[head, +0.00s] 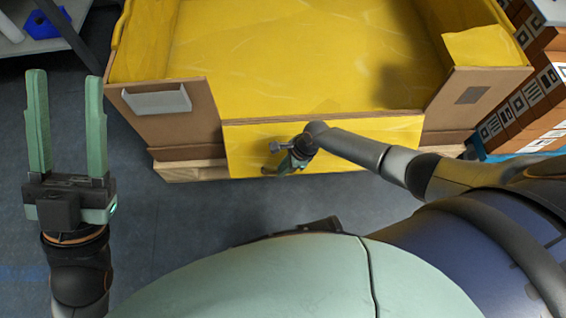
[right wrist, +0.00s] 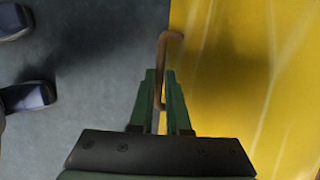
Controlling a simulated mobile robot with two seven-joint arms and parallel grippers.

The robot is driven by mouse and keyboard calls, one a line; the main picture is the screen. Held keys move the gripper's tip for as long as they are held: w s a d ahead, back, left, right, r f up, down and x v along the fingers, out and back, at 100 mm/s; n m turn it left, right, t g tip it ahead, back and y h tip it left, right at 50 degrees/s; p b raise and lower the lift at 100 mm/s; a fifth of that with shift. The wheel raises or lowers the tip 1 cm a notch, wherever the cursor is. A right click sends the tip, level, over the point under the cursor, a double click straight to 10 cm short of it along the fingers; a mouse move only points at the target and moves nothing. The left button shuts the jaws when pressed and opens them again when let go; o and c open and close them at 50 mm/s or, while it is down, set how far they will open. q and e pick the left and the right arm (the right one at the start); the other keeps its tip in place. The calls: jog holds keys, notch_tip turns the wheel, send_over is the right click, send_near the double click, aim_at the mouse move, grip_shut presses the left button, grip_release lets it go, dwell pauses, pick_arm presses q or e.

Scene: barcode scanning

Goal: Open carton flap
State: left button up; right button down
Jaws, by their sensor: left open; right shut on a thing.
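The large carton (head: 165,138) has brown cardboard walls and a yellow inside. Its front flap (head: 385,138) is folded outward and hangs down over the front, yellow face showing. My right gripper (head: 273,165) is at the flap's lower edge in the head view, its fingers small and partly hidden by its wrist. My left gripper (head: 66,78) is open and empty, left of the carton.
The carton stands on a wooden pallet (head: 190,172). Stacked brown boxes with printed labels (head: 525,105) stand at the right. A shelf with a blue item (head: 45,23) is at the top left. Grey floor (head: 180,220) is clear in front of the carton.

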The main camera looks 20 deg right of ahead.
pick_arm(q)
jog(key=shift+r+m+p, duration=0.7)
jog(key=shift+r+p, duration=2.3)
jog(key=shift+r, duration=0.8)
jog(key=shift+w+a+f+n+y+p, duration=0.15)
jog(key=shift+w+a+f+n+y, duration=0.15)
jog(key=shift+w+f+n+y, duration=0.45)
jog(key=shift+w+a+f+n+y+p, duration=0.2)
jog(key=shift+w+f+n+y, duration=0.3)
jog(key=shift+f+y, duration=0.4)
pick_arm(e)
notch_tip(320, 180, up, 6)
jog(key=s+g, duration=0.1)
jog(key=g, duration=0.2)
jog(key=shift+s+a+m+y, duration=0.25)
jog(key=shift+s+m+y, duration=0.1)
jog(key=shift+m+y, duration=0.05)
jog(key=c, duration=1.2)
grip_release()
pick_arm(q)
jog(key=shift+s+t, duration=0.1)
jog(key=shift+t, duration=0.2)
pick_arm(e)
jog(key=o, duration=0.3)
pick_arm(q)
jog(key=shift+r, duration=0.1)
